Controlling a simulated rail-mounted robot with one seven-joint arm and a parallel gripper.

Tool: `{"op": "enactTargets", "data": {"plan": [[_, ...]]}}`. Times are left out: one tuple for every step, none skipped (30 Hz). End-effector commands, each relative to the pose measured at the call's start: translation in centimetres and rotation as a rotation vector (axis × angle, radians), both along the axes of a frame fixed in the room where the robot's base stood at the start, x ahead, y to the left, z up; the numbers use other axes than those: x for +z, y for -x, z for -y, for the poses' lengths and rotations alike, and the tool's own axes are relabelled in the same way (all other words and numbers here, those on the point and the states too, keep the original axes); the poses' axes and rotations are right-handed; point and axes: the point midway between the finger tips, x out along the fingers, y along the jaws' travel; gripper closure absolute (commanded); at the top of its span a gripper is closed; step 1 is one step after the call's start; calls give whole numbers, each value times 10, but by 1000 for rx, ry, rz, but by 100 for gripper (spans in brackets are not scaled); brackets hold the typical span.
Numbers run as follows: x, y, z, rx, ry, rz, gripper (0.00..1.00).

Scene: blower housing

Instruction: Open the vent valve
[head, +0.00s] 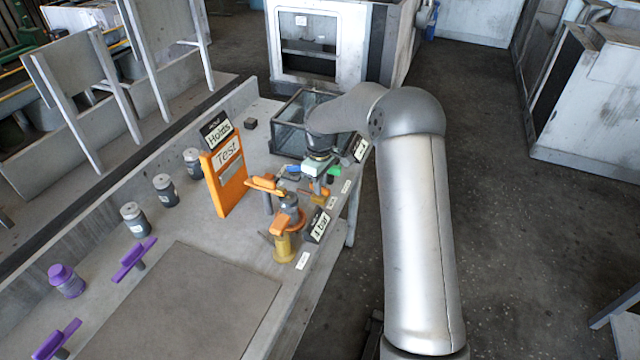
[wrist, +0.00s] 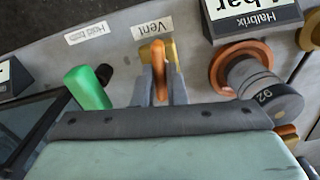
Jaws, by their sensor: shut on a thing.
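The vent valve has an orange handle (wrist: 158,56) with a brass part behind it, in front of a white "Vent" label (wrist: 153,28) in the wrist view. My gripper (wrist: 163,82) is shut on this handle, with one grey finger on each side of it. The handle points toward the label in the wrist view. In the head view my gripper (head: 317,186) is low over the bench's right edge, and the valve is largely hidden by it.
A green handle (wrist: 88,88) stands left of my gripper in the wrist view. A grey knob with an orange ring (wrist: 265,95) and a "4 bar" sign (head: 320,225) are close by. An orange "Test" board (head: 228,175) and a glass-sided box (head: 290,125) stand on the bench.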

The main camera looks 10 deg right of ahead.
Motion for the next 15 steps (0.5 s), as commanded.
{"op": "enactTargets", "data": {"plan": [[2,-1,0,6,-1,4,100],[2,-1,0,9,-1,4,100],[2,-1,0,12,-1,4,100],[2,-1,0,13,-1,4,100],[2,-1,0,14,-1,4,100],[2,-1,0,14,-1,4,100],[2,-1,0,15,-1,4,100],[2,-1,0,15,-1,4,100],[2,-1,0,14,-1,4,100],[2,-1,0,14,-1,4,100],[2,-1,0,14,-1,4,100],[2,-1,0,14,-1,4,100],[2,-1,0,14,-1,4,100],[2,-1,0,14,0,4,100],[2,-1,0,14,0,4,80]]}}
